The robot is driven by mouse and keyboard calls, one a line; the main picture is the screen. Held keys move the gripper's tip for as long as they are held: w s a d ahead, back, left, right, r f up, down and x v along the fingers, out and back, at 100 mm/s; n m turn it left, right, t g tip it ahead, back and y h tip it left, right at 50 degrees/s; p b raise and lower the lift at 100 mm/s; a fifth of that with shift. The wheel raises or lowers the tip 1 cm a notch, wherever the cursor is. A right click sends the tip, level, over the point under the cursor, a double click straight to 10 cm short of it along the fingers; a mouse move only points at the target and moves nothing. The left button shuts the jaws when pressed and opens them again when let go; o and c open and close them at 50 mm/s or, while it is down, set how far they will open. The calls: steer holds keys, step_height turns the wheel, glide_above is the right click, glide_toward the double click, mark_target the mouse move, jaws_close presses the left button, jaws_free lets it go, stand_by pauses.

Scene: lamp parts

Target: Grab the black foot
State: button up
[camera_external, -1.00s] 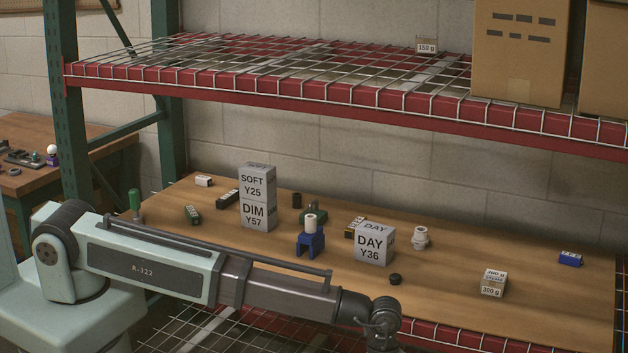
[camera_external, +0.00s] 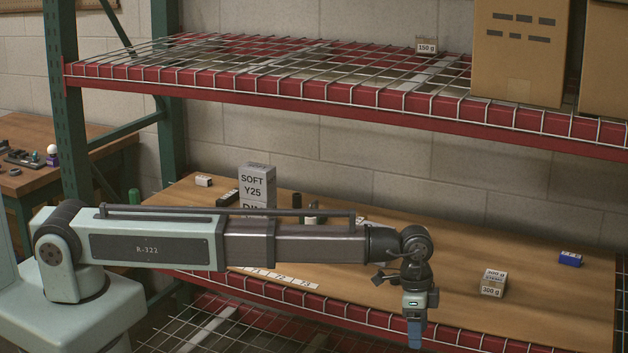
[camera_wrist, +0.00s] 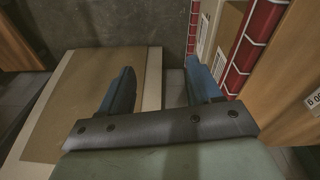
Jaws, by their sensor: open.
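No part is clearly recognisable as the black foot. A dark upright cylinder (camera_external: 297,201) stands at the back of the wooden shelf board (camera_external: 540,300), right of the stacked grey boxes. A small round black piece seen earlier near the front middle of the board is now hidden behind my wrist. My gripper (camera_external: 414,335) hangs pointing down at the front edge of the board, in front of the red beam. In the wrist view its two blue fingers (camera_wrist: 163,90) are apart with nothing between them. No lamp part shows clearly in the wrist view.
Grey boxes (camera_external: 257,185) stand behind my arm, which hides much of the board. A weight box (camera_external: 493,282) stands right of my gripper, and a blue block (camera_external: 570,259) lies farther back right. The wire shelf (camera_external: 300,75) hangs above. The board's right part is mostly clear.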

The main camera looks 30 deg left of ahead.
steer(key=w+a+r+n+y, duration=0.1)
steer(key=w+a+r+n, duration=0.3)
steer(key=w+n, duration=0.5)
steer(key=w+a+r+n, duration=0.2)
steer(key=w+a+n, duration=0.45)
steer(key=w, duration=0.35)
steer(key=w+a+r+n+y, duration=0.15)
steer(key=w+a+n, duration=0.25)
steer(key=w+n, duration=0.5)
steer(key=shift+m+h, duration=0.45)
steer(key=shift+m, duration=0.1)
steer(key=f, duration=0.4)
steer(key=w+f, duration=0.1)
steer(key=f, duration=0.2)
steer(key=shift+a, duration=0.1)
steer(key=shift+s+a+f, duration=0.1)
steer(key=shift+a+f, duration=0.05)
steer(key=shift+f, duration=2.4)
steer(key=c, duration=1.1)
steer(key=shift+r, duration=0.1)
